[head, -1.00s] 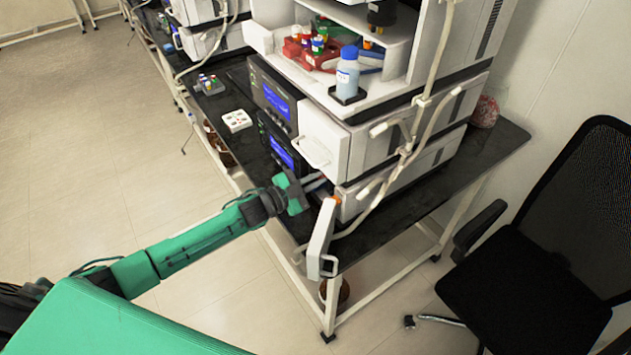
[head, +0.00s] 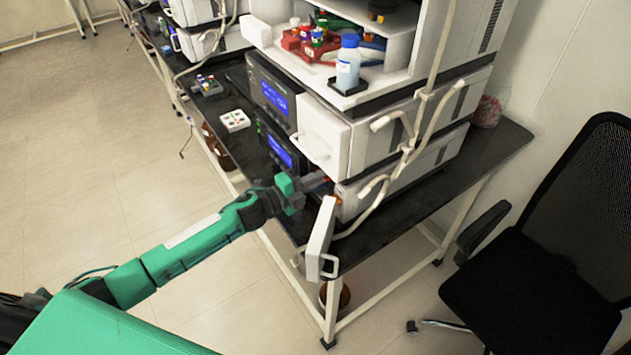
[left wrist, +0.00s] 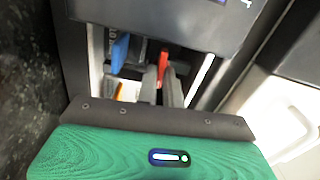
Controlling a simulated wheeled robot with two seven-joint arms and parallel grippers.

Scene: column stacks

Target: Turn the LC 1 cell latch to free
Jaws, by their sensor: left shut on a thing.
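The LC 1 cell latch appears as a small red lever (left wrist: 163,66) inside the open bay of the lower module, low at the front of the instrument stack (head: 285,152). My left gripper (left wrist: 162,88) is shut on this red lever, with one finger on each side. In the head view my left gripper (head: 316,182) reaches into the bay, and its fingertips and the latch are mostly hidden. A blue lever (left wrist: 120,52) stands left of the fingers, apart from them. The label marks are too small to read. My right gripper is not in view.
An opened white door panel (head: 320,238) juts out right of my left gripper. A dark module front (left wrist: 170,20) overhangs the bay. Pale tubing (head: 372,205) hangs along the stack's side. The black bench top (head: 410,208) is bare at front right; an office chair (head: 530,270) stands beyond.

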